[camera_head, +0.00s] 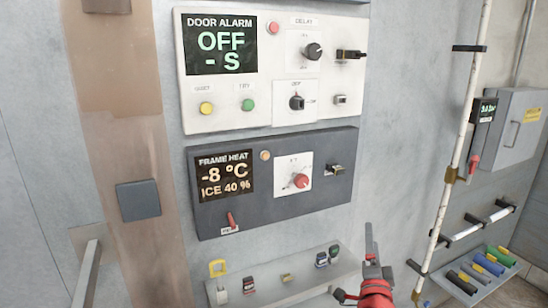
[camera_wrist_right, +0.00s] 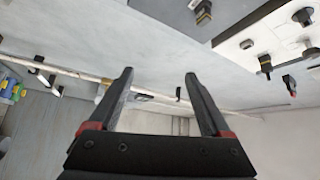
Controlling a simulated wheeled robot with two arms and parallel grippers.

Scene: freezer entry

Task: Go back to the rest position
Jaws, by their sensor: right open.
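My right gripper (camera_head: 373,250) shows at the bottom of the head view, red and grey, pointing up in front of the wall. In the right wrist view its two dark fingers (camera_wrist_right: 160,95) are apart with nothing between them. It is to the right of the small shelf and below the dark frame heat panel, and appears clear of both. My left gripper is not in the head view.
The white door alarm panel (camera_head: 272,120) reads OFF - S. The frame heat panel (camera_head: 270,213) below reads -8 °C, ICE 40 %. A small shelf (camera_head: 262,297) holds several items. A pale vertical pipe (camera_head: 464,130) and a grey box (camera_head: 515,128) are at right.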

